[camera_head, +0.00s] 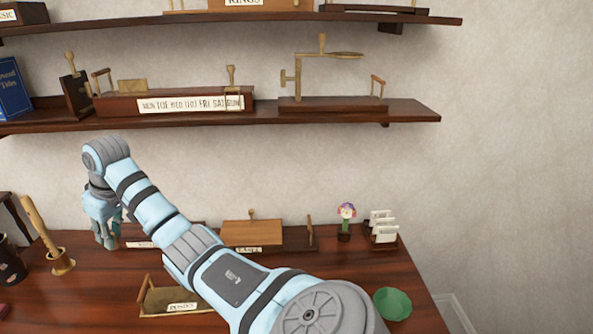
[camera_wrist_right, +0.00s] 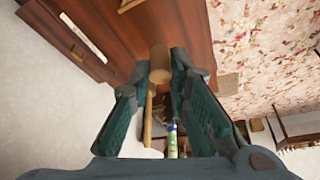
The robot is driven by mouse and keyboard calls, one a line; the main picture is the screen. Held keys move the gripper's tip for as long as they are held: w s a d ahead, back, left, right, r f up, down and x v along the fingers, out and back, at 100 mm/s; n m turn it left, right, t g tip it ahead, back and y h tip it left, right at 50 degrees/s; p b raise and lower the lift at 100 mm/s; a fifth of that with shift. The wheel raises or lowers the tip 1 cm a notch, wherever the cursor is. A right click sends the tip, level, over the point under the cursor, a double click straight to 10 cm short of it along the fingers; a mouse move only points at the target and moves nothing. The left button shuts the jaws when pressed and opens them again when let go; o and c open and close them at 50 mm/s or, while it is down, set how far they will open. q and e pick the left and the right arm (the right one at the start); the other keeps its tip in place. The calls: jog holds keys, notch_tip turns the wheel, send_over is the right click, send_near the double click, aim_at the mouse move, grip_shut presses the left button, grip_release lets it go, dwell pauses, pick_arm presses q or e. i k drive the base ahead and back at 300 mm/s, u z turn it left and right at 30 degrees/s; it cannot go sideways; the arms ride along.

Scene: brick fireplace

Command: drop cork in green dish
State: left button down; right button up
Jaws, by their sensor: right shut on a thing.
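The green dish (camera_head: 392,303) sits at the right front of the dark wooden tabletop, just right of my right arm. My right gripper (camera_head: 106,237) is at the left part of the table, pointing down, well away from the dish. In the wrist view, my right gripper (camera_wrist_right: 160,72) is shut on a tan, rounded piece that looks like the cork (camera_wrist_right: 160,58), held between its fingertips. The cork cannot be made out in the head view. My left gripper is not in view.
A mortar with a pestle (camera_head: 60,262) and a dark cup (camera_head: 10,260) stand left of my gripper. A wooden tray (camera_head: 150,303) lies in front, partly behind my arm. A flower vase (camera_head: 345,232) and white card rack (camera_head: 382,232) stand at the back right. Shelves (camera_head: 420,110) hang above.

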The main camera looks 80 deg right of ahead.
aim_at(384, 306)
jog(key=u, duration=0.4)
jog(key=i, duration=0.9)
jog(key=z, duration=4.3)
jog(key=k, duration=0.6)
jog(key=u, duration=0.55)
jog(key=i, duration=1)
jog(key=u, duration=0.4)
